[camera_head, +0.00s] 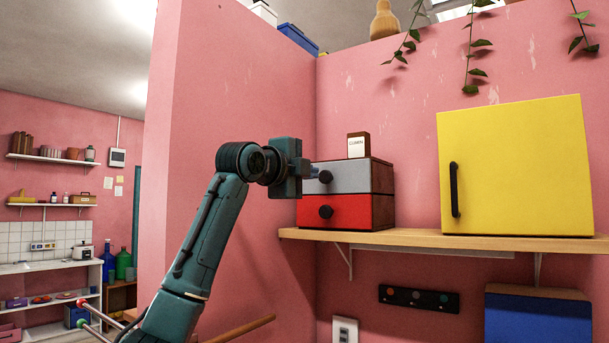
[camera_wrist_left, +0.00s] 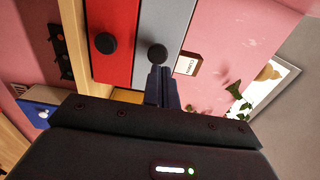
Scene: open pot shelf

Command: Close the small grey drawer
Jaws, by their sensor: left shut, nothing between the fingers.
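The small grey drawer (camera_head: 350,178) is the upper drawer of a small dark wooden chest on the shelf. Its front looks about level with the red drawer (camera_head: 355,212) below, though I cannot tell whether a small gap remains. My left gripper (camera_head: 309,172) is in front of the grey drawer, at its dark round knob (camera_head: 325,176). In the left wrist view, the shut, empty fingers (camera_wrist_left: 160,76) point at the grey front (camera_wrist_left: 165,22), with their tips at or very near the knob (camera_wrist_left: 157,53). I cannot tell whether they touch. My right gripper is not in view.
A small labelled box (camera_head: 358,145) stands on top of the chest. A yellow cabinet (camera_head: 515,165) with a black handle stands to the right on the wooden shelf (camera_head: 420,238). A pink wall is close on the left and behind. A blue box (camera_head: 535,318) is below.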

